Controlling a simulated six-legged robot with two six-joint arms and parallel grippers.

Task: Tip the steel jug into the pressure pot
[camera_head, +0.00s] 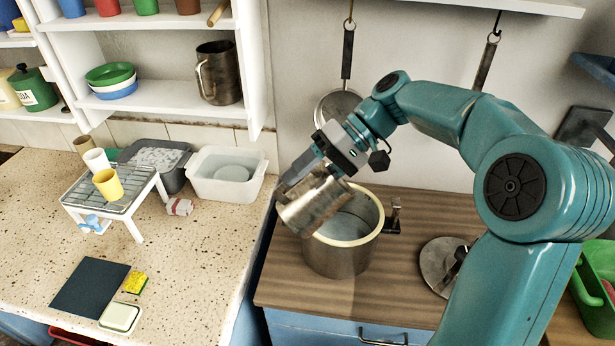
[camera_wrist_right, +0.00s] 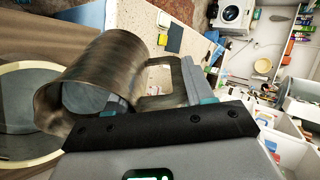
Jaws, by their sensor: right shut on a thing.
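The steel jug (camera_head: 314,204) is in my right gripper (camera_head: 308,172), tilted well over above the left part of the pressure pot's rim. The pressure pot (camera_head: 336,258) stands upright and uncovered on the wooden counter, with a pale rim and a side handle at its right. In the right wrist view the jug (camera_wrist_right: 115,75) shows its mouth facing down and left, with the pot's rim (camera_wrist_right: 22,68) at the left edge. The right gripper (camera_wrist_right: 200,95) is shut at the jug's handle. No pouring stream shows. My left gripper is not in view.
A round steel lid (camera_head: 440,262) lies on the wooden counter (camera_head: 400,275) right of the pot. A white tub (camera_head: 205,190), a wire rack (camera_head: 110,190) with cups and a dark mat (camera_head: 90,287) occupy the speckled counter. A pan (camera_head: 338,105) hangs behind the pot.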

